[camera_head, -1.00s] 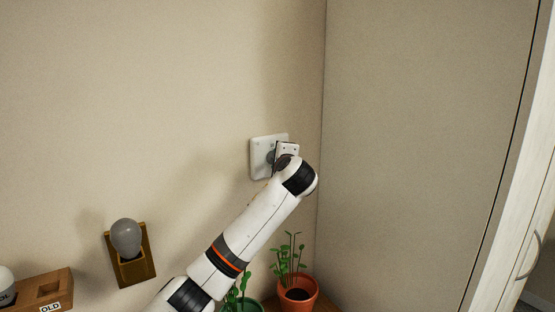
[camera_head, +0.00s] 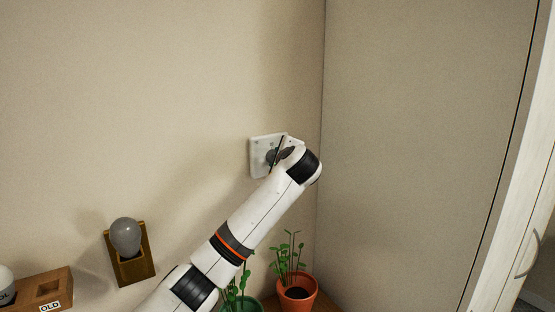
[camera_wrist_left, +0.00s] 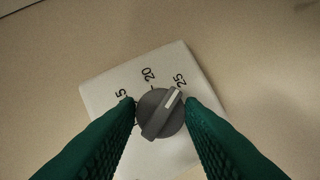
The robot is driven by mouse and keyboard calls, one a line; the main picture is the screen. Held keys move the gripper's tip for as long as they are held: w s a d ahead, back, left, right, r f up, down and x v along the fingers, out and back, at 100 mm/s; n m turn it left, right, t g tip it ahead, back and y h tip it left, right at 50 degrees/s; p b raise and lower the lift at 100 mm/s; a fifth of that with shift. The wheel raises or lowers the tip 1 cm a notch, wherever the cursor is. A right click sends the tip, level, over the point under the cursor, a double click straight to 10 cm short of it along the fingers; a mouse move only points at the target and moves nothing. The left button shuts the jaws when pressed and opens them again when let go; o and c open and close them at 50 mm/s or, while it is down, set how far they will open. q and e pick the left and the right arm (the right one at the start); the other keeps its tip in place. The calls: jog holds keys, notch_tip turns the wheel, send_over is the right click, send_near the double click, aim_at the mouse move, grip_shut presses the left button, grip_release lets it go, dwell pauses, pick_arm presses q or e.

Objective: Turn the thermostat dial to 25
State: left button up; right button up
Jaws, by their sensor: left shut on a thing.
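The thermostat (camera_head: 257,143) is a white square plate on the wall, partly covered by my left gripper and wrist in the head view. In the left wrist view its plate (camera_wrist_left: 105,85) looks tilted and shows the marks 20 and 25, with another mark ending in 5 partly hidden. The grey dial (camera_wrist_left: 158,116) has a white pointer line aimed at about the 25 mark. My left gripper (camera_wrist_left: 161,112) is shut on the dial, one green finger on each side. The gripper (camera_head: 277,155) also shows at the plate in the head view. My right gripper is in neither view.
A grey bulb (camera_head: 125,236) sits in a brown wall holder (camera_head: 136,270) at the lower left. A wooden block marked OLD (camera_head: 62,284) is further left. Potted plants, one in an orange pot (camera_head: 297,300), stand below the arm. A tall panel (camera_head: 420,140) fills the right.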

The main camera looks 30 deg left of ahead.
pick_arm(q)
jog(key=o, duration=1)
jog(key=b+v, duration=0.5)
jog(key=v, duration=0.7)
jog(key=shift+f, duration=0.1)
